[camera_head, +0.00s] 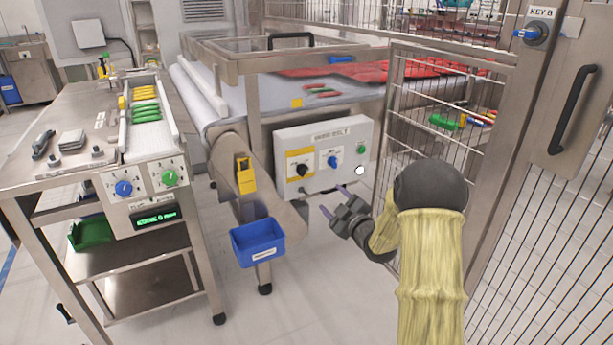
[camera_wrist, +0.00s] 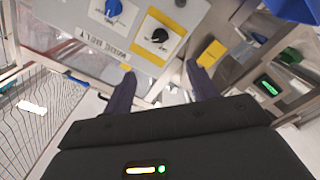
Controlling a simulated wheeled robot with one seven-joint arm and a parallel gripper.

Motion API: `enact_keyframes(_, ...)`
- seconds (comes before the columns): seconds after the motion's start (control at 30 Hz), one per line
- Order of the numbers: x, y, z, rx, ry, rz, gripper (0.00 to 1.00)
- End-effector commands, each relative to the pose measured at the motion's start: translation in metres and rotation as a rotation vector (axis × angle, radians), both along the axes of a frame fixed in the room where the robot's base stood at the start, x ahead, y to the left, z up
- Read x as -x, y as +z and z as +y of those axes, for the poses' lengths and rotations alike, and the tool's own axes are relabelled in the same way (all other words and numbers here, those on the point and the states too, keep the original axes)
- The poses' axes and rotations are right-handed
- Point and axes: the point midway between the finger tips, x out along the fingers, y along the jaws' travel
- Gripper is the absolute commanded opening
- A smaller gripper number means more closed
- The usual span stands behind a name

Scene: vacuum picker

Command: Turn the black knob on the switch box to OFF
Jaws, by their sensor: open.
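The switch box (camera_head: 325,140) is a light grey box on the front of the conveyor frame; it also shows at the top of the wrist view (camera_wrist: 135,30). Its black knob (camera_head: 302,170) sits on a yellow plate at the left; in the wrist view the black knob (camera_wrist: 159,36) is at upper middle. A blue knob (camera_head: 333,161) sits to its right, with a green button (camera_head: 361,149) and a white button (camera_head: 359,170) further right. My gripper (camera_head: 333,199) is open and empty, below and in front of the box. Its fingers (camera_wrist: 160,80) are apart from the knob.
A blue bin (camera_head: 257,241) hangs at the conveyor's front, below a yellow block (camera_head: 245,174). A steel workbench (camera_head: 70,175) with blue and green dials stands left. A wire mesh gate (camera_head: 440,110) and fence stand right. Floor in front of the conveyor is clear.

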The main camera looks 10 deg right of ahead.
Motion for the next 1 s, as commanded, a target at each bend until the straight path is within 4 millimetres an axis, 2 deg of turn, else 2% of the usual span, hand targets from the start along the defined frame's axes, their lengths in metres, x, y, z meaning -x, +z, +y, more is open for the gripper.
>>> enact_keyframes(1.0, -0.134, -0.001, 0.044, -0.002, 0.001, -0.002, 0.58)
